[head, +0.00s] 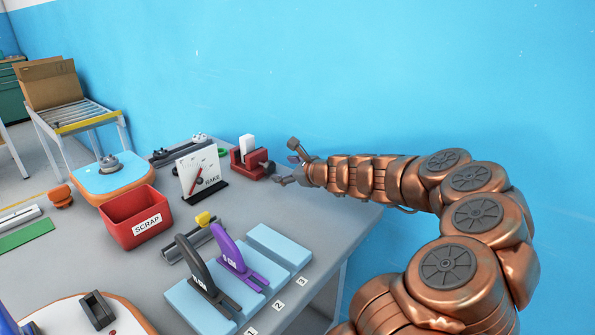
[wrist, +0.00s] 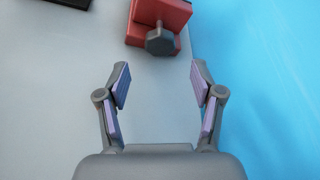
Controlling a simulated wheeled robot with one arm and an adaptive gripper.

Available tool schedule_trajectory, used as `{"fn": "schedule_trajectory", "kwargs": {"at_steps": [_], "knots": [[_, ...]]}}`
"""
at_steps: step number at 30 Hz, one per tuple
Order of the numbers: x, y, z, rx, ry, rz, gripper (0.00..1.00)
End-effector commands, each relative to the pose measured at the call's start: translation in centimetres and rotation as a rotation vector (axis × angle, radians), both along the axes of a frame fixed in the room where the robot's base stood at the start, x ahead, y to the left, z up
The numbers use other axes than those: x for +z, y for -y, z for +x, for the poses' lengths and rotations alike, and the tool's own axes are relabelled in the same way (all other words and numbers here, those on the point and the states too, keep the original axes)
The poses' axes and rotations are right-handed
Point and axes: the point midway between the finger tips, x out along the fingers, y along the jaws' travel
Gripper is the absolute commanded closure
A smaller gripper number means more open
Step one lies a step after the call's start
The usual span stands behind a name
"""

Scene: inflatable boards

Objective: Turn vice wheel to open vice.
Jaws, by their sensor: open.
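The red vice (head: 248,163) stands on the grey table near its back edge, with a white block (head: 247,145) between its jaws. Its dark grey wheel (head: 269,167) is on the side facing my gripper. In the wrist view the vice (wrist: 161,12) is at the top centre and its wheel (wrist: 160,41) points towards me. My gripper (head: 285,163) is open and empty, to the right of the wheel. In the wrist view the fingers of my gripper (wrist: 161,85) are spread wide, with the wheel ahead of them and apart from them.
A gauge board (head: 198,172) stands left of the vice, and a red scrap bin (head: 137,214) is farther left. Light blue blocks with black and purple fins (head: 232,250) are at the front. The blue wall (wrist: 270,90) is close on the right.

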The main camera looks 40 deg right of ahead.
Motion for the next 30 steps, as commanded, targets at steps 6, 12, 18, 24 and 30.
{"fn": "schedule_trajectory", "kwargs": {"at_steps": [6,12,18,24,30], "knots": [[0.9,0.3,-2.5,-0.004,0.000,-0.002,0.33],[1.5,0.4,-4.2,-0.004,0.000,0.000,0.33],[1.8,0.3,-4.9,-0.001,-0.001,0.001,0.33],[1.8,0.3,-5.0,0.000,-0.001,0.001,0.33],[1.9,0.5,-4.9,0.001,-0.003,-0.004,0.44]]}}
